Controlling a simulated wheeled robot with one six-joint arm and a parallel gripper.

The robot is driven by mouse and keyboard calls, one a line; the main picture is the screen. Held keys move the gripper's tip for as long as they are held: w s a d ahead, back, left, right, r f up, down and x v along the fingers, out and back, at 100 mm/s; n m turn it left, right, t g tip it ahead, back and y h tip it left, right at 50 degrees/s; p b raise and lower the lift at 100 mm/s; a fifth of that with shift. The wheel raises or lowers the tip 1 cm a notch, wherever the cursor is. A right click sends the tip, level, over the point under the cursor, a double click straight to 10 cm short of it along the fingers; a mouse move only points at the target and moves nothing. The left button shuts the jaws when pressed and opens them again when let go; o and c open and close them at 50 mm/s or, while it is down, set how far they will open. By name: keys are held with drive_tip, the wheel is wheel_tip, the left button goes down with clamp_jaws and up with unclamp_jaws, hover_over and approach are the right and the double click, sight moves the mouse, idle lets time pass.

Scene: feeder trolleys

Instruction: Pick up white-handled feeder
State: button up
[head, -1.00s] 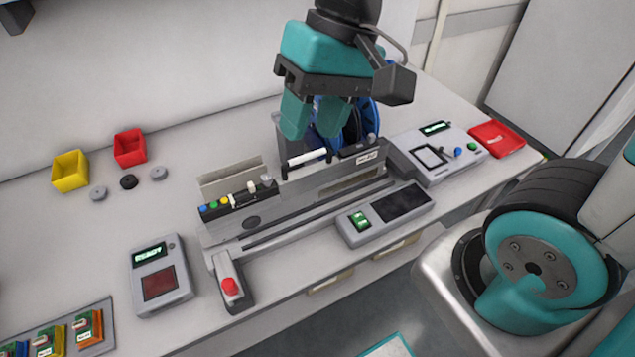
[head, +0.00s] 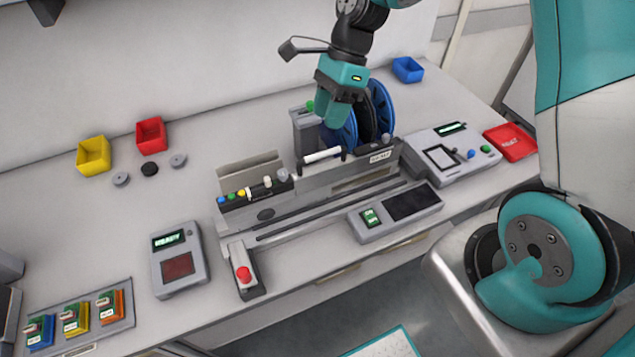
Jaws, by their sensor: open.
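The feeder (head: 345,178) is a long grey unit lying on the bench, with a blue reel (head: 345,136) at its back right. Its white handle (head: 322,154) is a short horizontal bar on dark brackets on top of the body. My gripper (head: 332,118) hangs above the white handle, apart from it and in front of the reel. It points down and holds nothing. Its fingers overlap in this view, so the gap between them is hard to see.
Left of the feeder are a yellow bin (head: 93,155), a red bin (head: 151,135) and a READY device (head: 179,260). Right of it are a control box (head: 455,155) and a red tray (head: 511,143). A blue bin (head: 408,70) stands at the back.

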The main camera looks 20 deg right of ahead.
sight(317, 154)
drive_tip(key=x, duration=0.4)
drive_tip(key=shift+f+p, duration=0.2)
drive_tip(key=shift+p, duration=0.15)
drive_tip(key=shift+d+p+x, duration=0.2)
drive_tip(key=shift+p+x, duration=0.85)
drive_tip(key=shift+x, duration=1.6)
clamp_jaws()
